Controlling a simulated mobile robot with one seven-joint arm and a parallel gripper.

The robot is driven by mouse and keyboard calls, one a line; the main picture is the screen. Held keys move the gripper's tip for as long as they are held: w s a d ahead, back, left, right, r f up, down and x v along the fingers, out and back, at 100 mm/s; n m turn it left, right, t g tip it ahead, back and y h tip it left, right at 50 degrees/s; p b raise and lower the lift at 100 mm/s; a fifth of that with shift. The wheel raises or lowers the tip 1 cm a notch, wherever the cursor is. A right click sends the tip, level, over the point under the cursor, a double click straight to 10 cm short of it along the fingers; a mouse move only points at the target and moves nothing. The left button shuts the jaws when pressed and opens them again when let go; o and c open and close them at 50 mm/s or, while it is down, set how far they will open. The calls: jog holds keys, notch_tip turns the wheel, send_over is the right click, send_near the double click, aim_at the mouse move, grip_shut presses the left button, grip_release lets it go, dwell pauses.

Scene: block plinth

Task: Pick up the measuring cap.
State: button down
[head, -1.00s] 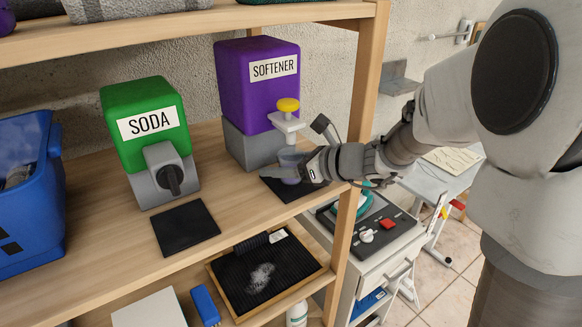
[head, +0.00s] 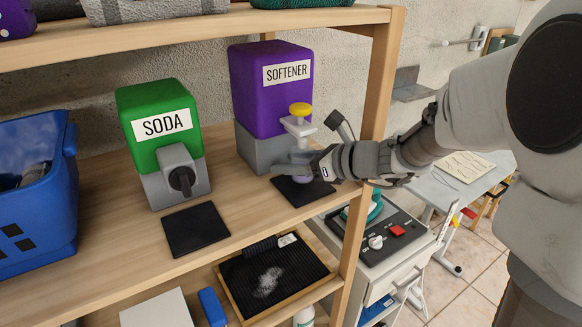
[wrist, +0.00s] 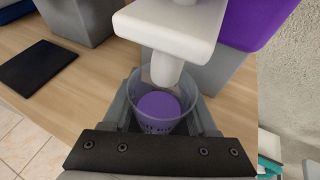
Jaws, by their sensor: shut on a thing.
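The measuring cap (wrist: 158,105) is a clear cup with purple liquid inside, seen from above in the wrist view. My gripper (wrist: 163,112) is shut on it, with a finger on each side of its wall. The white spout (wrist: 166,68) of the purple softener dispenser (head: 270,90) hangs right over the cap's mouth. In the head view my gripper (head: 300,164) hides most of the cap, above a black pad (head: 302,192). I cannot tell whether the cap touches the pad.
A yellow knob (head: 299,109) tops the spout. To the left stand the green soda dispenser (head: 160,120), its black pad (head: 196,230) and a blue basket (head: 35,190). A wooden post (head: 372,130) rises close to my arm. The shelf between the pads is clear.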

jog(key=s+d+b, duration=0.2)
jog(key=s+d, duration=0.7)
jog(key=d, duration=0.5)
jog(key=shift+s+d+f, duration=0.15)
jog(key=shift+s+d, duration=0.05)
jog(key=shift+d, duration=0.15)
